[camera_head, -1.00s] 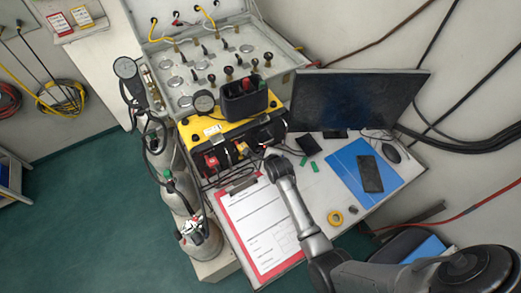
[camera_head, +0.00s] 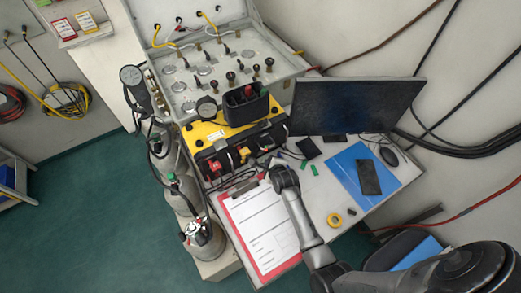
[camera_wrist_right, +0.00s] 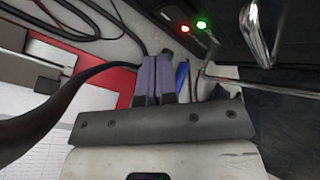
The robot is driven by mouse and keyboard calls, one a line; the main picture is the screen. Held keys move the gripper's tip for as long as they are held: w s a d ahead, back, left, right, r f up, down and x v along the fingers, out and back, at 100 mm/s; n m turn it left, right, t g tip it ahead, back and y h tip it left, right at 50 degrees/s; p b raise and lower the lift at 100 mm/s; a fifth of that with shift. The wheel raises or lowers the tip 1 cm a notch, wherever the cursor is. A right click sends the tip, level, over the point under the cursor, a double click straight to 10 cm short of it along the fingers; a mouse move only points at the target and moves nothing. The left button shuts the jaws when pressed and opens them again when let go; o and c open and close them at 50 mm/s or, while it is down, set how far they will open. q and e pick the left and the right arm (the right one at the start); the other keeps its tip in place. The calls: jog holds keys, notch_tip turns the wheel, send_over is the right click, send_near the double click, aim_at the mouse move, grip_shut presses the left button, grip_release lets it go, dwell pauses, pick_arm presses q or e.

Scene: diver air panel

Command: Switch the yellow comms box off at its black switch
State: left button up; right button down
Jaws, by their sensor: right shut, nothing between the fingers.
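The yellow comms box (camera_head: 205,132) stands at the back of the desk, in front of the grey valve panel. Its dark front carries red and yellow fittings. In the right wrist view, its black face (camera_wrist_right: 235,45) shows a lit green lamp (camera_wrist_right: 201,24) and a small red lamp (camera_wrist_right: 185,29). I cannot make out the black switch for certain. My right gripper (camera_wrist_right: 155,82) is shut and empty, just in front of the box's lower right part; contact cannot be told. In the head view, its wrist largely hides the fingers. My left gripper is not in view.
A black bin (camera_head: 245,105) sits on the box. A monitor (camera_head: 355,105) stands to the right. Gas cylinders (camera_head: 205,240) stand to the left.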

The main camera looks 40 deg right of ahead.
jog(key=shift+s+f, duration=0.1)
jog(key=shift+s, duration=0.55)
